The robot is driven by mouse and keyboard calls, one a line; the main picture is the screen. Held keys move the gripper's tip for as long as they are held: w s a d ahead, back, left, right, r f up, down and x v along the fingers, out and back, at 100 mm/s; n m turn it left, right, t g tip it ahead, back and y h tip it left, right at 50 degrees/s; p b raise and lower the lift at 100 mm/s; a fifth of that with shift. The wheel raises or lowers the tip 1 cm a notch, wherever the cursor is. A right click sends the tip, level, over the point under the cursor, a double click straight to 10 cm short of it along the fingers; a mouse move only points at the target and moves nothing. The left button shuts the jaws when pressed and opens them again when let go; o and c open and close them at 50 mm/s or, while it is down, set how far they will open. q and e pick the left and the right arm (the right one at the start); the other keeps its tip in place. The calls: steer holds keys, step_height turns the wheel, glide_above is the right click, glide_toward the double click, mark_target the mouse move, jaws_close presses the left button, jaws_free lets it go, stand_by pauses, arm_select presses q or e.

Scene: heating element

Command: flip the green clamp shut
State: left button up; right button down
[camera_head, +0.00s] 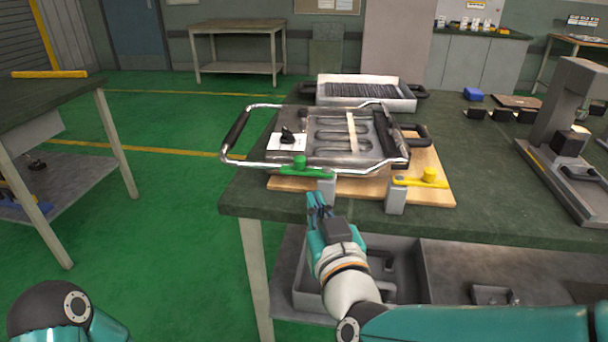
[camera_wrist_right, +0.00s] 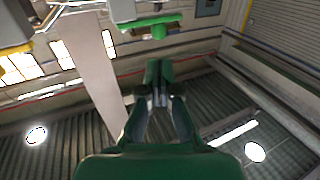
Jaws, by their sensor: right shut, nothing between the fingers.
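The green clamp (camera_head: 304,169) sits at the front left of the wooden board, its green arm lying roughly level across the front of the heating element (camera_head: 345,140) above a grey post. In the right wrist view the green clamp (camera_wrist_right: 152,27) shows at the top, beyond the fingertips. My right gripper (camera_head: 316,203) is shut and empty, just below and in front of the clamp's post; its fingers also show in the right wrist view (camera_wrist_right: 158,98). Whether it touches the post I cannot tell. My left gripper is out of view; only part of my left arm shows at lower left.
A yellow clamp (camera_head: 428,178) on a grey post stands to the right on the wooden board (camera_head: 440,192). A tray with a dark grille (camera_head: 365,91) lies behind. A grey machine (camera_head: 565,130) stands at the right. The green table top between is clear.

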mark_target(300, 166)
steer(key=w, duration=0.3)
steer(key=w+a, duration=0.1)
steer(key=w, duration=0.5)
steer(key=shift+w+a, duration=0.25)
steer(key=shift+a, duration=0.1)
steer(key=shift+w+a, duration=0.1)
steer(key=shift+a, duration=0.05)
steer(key=shift+h, duration=0.3)
steer(key=shift+m+p, duration=0.4)
steer(key=shift+w+h, duration=0.1)
steer(key=shift+h, duration=0.2)
